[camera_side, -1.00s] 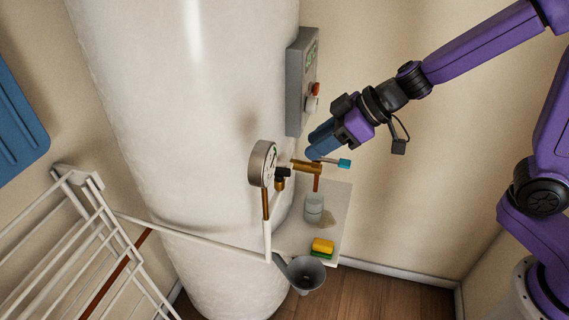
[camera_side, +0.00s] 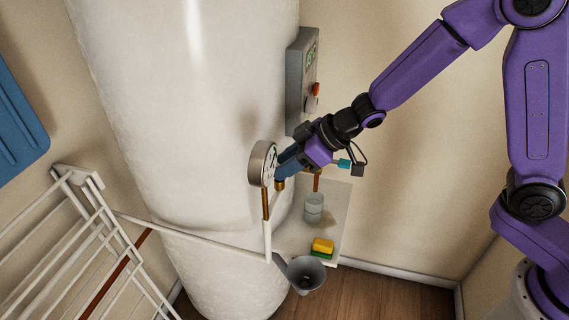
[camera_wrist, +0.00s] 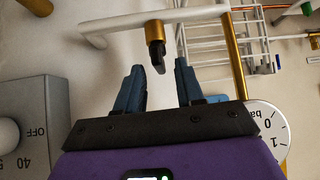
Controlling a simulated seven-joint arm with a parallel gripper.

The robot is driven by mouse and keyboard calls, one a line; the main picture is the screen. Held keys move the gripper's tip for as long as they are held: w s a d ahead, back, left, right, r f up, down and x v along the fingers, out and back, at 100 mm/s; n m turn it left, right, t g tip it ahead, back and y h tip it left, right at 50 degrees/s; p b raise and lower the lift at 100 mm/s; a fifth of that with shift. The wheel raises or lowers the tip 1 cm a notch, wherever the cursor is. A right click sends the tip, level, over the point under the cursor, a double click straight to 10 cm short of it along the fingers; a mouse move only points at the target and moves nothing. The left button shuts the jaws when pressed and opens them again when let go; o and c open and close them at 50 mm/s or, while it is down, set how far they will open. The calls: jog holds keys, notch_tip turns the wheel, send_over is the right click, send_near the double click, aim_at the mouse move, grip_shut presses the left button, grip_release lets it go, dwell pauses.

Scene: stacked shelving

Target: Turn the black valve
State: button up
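The black valve (camera_wrist: 158,56) shows in the wrist view as a small dark lever on the end of a brass fitting. It lies ahead of and between the two blue fingers of my gripper (camera_wrist: 159,67). The fingers are open, with a visible gap on both sides of the lever. I see no contact. In the side view my gripper (camera_side: 285,163) is beside the pressure gauge (camera_side: 260,163), at the brass fittings. It hides the black valve there. The gauge dial also shows at the right of the wrist view (camera_wrist: 268,128).
A large white tank (camera_side: 200,130) stands behind. A grey control box (camera_side: 300,80) is above my gripper. A teal-handled valve (camera_side: 343,164) is just right of it. Below are a grey funnel (camera_side: 306,274), a yellow sponge (camera_side: 323,245) and a white drying rack (camera_side: 75,240).

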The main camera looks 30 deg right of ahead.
jog(key=shift+w+a+f, duration=0.15)
jog(key=shift+a+f, duration=0.1)
jog(key=shift+f, duration=0.05)
grip_shut()
jog(key=shift+m+t+h, duration=0.4)
jog(key=shift+m, duration=0.3)
grip_release()
jog(key=shift+r, duration=0.1)
jog(key=v, duration=0.7)
dwell(0.4)
